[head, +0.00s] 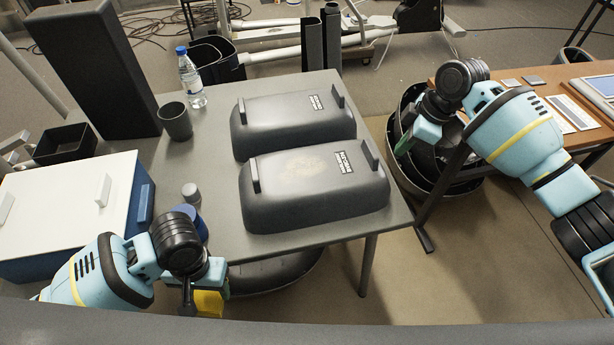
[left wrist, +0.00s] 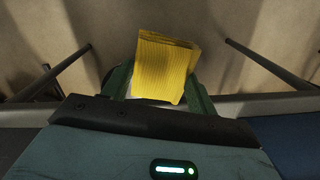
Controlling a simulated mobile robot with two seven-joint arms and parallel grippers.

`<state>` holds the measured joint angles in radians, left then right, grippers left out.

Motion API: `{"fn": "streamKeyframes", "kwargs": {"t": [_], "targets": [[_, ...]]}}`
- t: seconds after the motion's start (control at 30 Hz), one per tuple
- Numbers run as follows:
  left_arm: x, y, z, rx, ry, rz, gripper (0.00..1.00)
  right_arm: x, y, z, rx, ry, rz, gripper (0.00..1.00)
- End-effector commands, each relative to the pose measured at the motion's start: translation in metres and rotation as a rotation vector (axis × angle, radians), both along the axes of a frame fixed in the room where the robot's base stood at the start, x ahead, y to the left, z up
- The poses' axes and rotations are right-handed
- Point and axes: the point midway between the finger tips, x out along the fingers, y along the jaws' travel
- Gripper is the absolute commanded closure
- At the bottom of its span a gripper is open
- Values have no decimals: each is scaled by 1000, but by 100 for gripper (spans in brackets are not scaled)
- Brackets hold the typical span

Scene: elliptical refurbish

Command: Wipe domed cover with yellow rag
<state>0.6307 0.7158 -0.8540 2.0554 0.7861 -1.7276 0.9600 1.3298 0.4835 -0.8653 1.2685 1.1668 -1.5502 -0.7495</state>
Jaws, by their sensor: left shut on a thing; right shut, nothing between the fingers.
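Two dark grey domed covers lie side by side on the grey table (head: 215,215). The near domed cover (head: 315,205) has a pale brownish smudge on its top, a label and two upright tabs. The far domed cover (head: 285,125) looks clean on top. My left gripper (head: 190,300) is shut on the yellow rag (head: 208,303), in front of the table's near edge and left of the near cover. The folded rag also shows between the fingers in the left wrist view (left wrist: 165,68). My right gripper (head: 408,143) is shut and empty, right of the table.
A white-lidded blue box (head: 62,205), a grey cup (head: 175,121), a water bottle (head: 191,78) and a small grey-capped container (head: 191,194) stand on the table's left. Dark round shells (head: 470,165) are stacked on the floor at right, beside a wooden desk (head: 510,70).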

Motion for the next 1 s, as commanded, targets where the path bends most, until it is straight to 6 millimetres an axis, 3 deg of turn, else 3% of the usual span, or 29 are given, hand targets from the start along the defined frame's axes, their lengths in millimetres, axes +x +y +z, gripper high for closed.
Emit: {"fn": "streamKeyframes", "kwargs": {"t": [0.2,0.5,0.7,1.0], "targets": [[2,0,5,0,-8,0,60,-2,-13,44,1,-8,0,100],[3,0,8,0,-13,0,60,-6,-27,90,0,-4,-1,100],[3,0,9,0,-13,0,60,-8,-30,101,0,-3,-1,100],[3,0,9,0,-13,0,60,-8,-30,102,0,-2,-1,100]]}}
